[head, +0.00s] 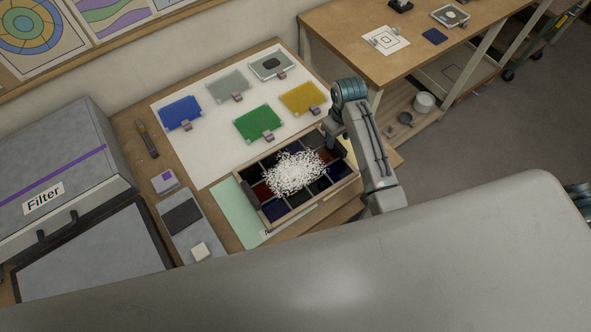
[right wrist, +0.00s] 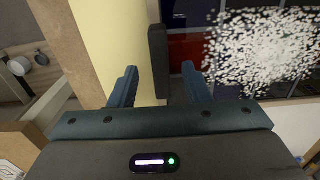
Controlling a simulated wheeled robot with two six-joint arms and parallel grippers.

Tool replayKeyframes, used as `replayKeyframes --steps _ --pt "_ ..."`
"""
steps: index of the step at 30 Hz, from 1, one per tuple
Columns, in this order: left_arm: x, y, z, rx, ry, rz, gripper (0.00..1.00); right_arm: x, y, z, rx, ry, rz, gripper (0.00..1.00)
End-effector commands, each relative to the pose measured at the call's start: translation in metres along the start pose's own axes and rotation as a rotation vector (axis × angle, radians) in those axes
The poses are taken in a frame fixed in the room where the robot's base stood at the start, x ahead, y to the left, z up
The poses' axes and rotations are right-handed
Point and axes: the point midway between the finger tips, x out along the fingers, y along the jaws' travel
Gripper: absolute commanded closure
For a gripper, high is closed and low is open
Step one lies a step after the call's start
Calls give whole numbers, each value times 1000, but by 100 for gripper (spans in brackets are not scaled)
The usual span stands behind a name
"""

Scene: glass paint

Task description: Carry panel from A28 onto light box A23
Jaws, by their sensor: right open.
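A shallow wooden-framed panel (head: 290,221) lies on the bench, its dark blue and red cells partly covered by a heap of white granules (head: 295,173). It has a black handle at each short end; the right one (right wrist: 158,60) shows in the right wrist view. My right gripper (right wrist: 159,70) is open, its fingers on either side of that handle without visibly closing on it. In the head view my right gripper (head: 331,135) is at the panel's right end, partly hidden by its arm. Labels A28 and A23 are not legible. I cannot tell which thing is the light box.
A grey box marked Filter (head: 45,197) stands at left, with a dark-framed grey flat surface (head: 92,262) in front. Several coloured plates, such as the green one (head: 258,122), lie on a white sheet (head: 205,148) behind the panel. Another wooden table (head: 400,62) stands back right.

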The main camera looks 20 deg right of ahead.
Motion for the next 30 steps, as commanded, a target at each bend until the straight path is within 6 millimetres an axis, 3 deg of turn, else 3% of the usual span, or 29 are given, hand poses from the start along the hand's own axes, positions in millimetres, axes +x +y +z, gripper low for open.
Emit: replayKeyframes --steps 2,7,15,22,30 --pt "-12 -1 -1 0 0 0 51 6 -2 -2 0 -4 -3 56" --pt "-16 -2 -1 1 0 -1 51 27 -1 -2 0 -1 -1 56" --pt "-15 -2 -2 1 0 -1 51 32 -1 -2 0 1 0 56" --pt "-15 -2 -2 1 0 -1 51 32 -1 -2 0 1 0 100" --pt "-15 -2 -2 1 1 -1 51 31 -1 -2 0 1 0 100"
